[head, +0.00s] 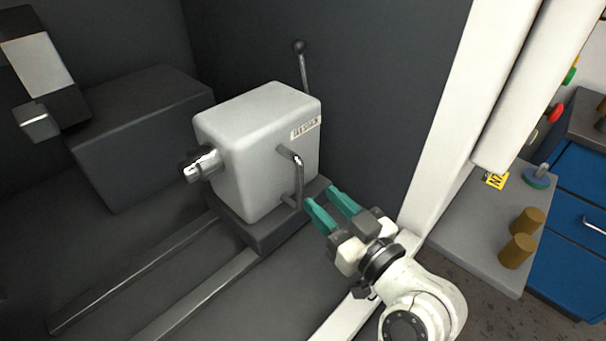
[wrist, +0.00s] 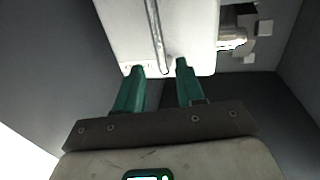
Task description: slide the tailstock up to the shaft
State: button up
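The tailstock (head: 262,150) is a light grey box on a dark base, standing on two rails, with a round metal nose (head: 198,166) pointing left. A cranked metal handle (head: 299,182) hangs on its near right face; it also shows in the wrist view (wrist: 155,30). My gripper (head: 320,195) has teal fingers, apart and empty, just right of the handle's lower end. In the wrist view my gripper (wrist: 159,67) has the handle's lower end between its fingertips in the picture; I cannot tell whether it is between them in depth. I cannot clearly identify the shaft.
Bare rails (head: 190,295) run to the lower left from the tailstock. A dark block (head: 140,130) stands behind at the left, near a black and light grey part (head: 38,60). A lever (head: 303,65) rises behind the tailstock. A white post (head: 445,130) and grey bench (head: 470,225) are right.

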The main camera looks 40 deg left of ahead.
aim_at(302, 181)
jog(key=p+x, duration=0.1)
jog(key=x, duration=0.7)
jog(key=shift+f, duration=0.1)
jog(key=shift+c, duration=0.4)
grip_shut()
